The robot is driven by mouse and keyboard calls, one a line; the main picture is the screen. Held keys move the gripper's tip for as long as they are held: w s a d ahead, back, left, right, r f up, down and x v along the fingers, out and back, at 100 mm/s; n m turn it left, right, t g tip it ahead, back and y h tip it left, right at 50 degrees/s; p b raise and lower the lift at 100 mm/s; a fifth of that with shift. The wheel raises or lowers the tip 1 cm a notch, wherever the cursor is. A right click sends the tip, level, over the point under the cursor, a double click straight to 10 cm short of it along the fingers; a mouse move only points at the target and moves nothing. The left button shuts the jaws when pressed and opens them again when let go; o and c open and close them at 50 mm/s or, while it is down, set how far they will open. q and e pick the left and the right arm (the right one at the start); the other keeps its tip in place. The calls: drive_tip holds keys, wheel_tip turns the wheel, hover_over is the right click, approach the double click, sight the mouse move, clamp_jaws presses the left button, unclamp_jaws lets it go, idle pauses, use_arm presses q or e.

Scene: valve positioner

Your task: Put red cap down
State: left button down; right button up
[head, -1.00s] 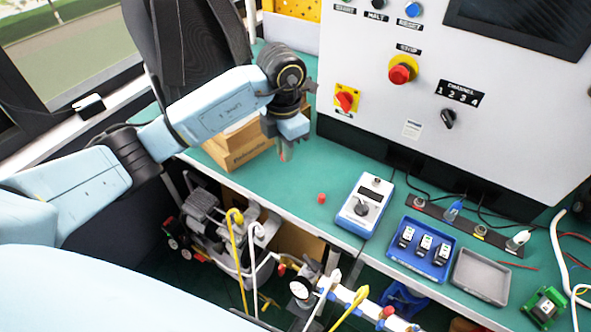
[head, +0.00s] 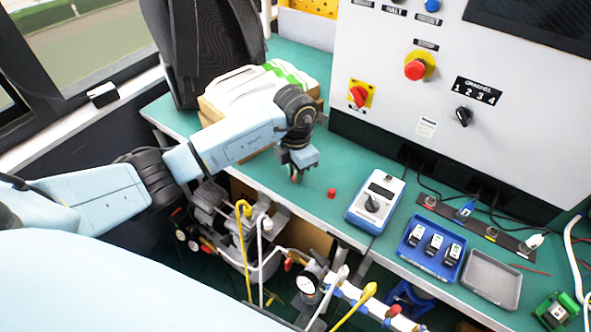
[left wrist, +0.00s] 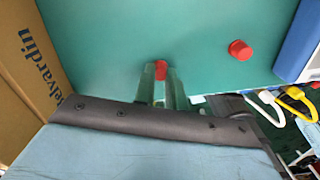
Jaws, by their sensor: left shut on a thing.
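My left gripper (head: 296,178) is low over the green bench, left of a red cap (head: 331,193) that stands on the bench top. In the left wrist view my left gripper (left wrist: 161,84) is shut on another red cap (left wrist: 161,69), held between the fingertips. Whether the held cap touches the bench, I cannot tell. The standing red cap also shows in the left wrist view (left wrist: 240,50), to the right and apart from the fingers. My right gripper is not in view.
A blue-and-white meter box (head: 375,200) stands right of the standing cap. Further right are a blue tray (head: 414,261) with several small modules and a grey tray (head: 492,279). A cardboard box (left wrist: 28,60) is close on the left. Hoses and a gauge (head: 307,283) are below the front edge.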

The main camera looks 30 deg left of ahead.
use_arm(q)
drive_tip(key=shift+f, duration=0.15)
drive_tip(key=c, duration=1.5)
unclamp_jaws()
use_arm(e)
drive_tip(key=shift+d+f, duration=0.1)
use_arm(q)
drive_tip(key=shift+o, duration=0.2)
drive_tip(key=shift+r, duration=0.25)
wheel_tip(320, 180, up, 12)
drive_tip(key=p, duration=0.1)
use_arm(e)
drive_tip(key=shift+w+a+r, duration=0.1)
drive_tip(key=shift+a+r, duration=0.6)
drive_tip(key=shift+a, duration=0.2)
